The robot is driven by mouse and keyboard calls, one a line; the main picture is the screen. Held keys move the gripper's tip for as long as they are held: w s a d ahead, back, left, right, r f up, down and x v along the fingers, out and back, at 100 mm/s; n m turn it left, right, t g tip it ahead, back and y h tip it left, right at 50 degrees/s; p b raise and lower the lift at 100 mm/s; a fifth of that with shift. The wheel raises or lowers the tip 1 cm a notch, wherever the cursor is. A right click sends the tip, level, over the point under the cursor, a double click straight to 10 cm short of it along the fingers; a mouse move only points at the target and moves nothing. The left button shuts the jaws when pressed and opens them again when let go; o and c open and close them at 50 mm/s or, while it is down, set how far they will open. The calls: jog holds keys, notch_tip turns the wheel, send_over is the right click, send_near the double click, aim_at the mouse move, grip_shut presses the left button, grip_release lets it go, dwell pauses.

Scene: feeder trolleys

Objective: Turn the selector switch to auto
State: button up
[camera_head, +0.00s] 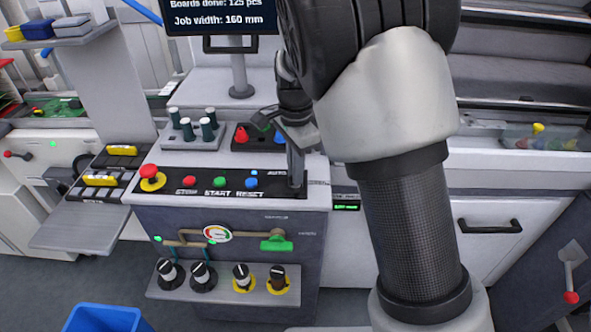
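The control panel (215,186) is a black strip on the front edge of a grey machine. It carries a red mushroom button (150,174) on a yellow collar, and red, green and blue push buttons marked STOP, START and RESET. At the panel's right end is a small label that seems to read AUTO (277,172). My gripper (297,170) points down at this right end, just right of the label. I see its fingers nearly edge-on, so their opening does not show. The selector switch is not clearly visible; my gripper covers that spot. I cannot tell its setting or whether I touch it.
Below are a gauge (217,234), a green valve handle (277,244) and several knobs on a ledge (222,286). A blue bin (105,318) is at lower left.

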grip_shut()
jog(key=shift+r+n, duration=0.1)
jog(key=shift+n, duration=0.3)
jog(key=n+p, duration=0.1)
jog(key=n, duration=0.3)
jog(key=shift+n+p, duration=0.35)
jog(key=shift+n, duration=0.05)
jog(key=n+p, duration=0.1)
jog(key=n, duration=0.5)
jog(key=shift+n, duration=0.3)
jog(key=o, duration=0.6)
grip_release()
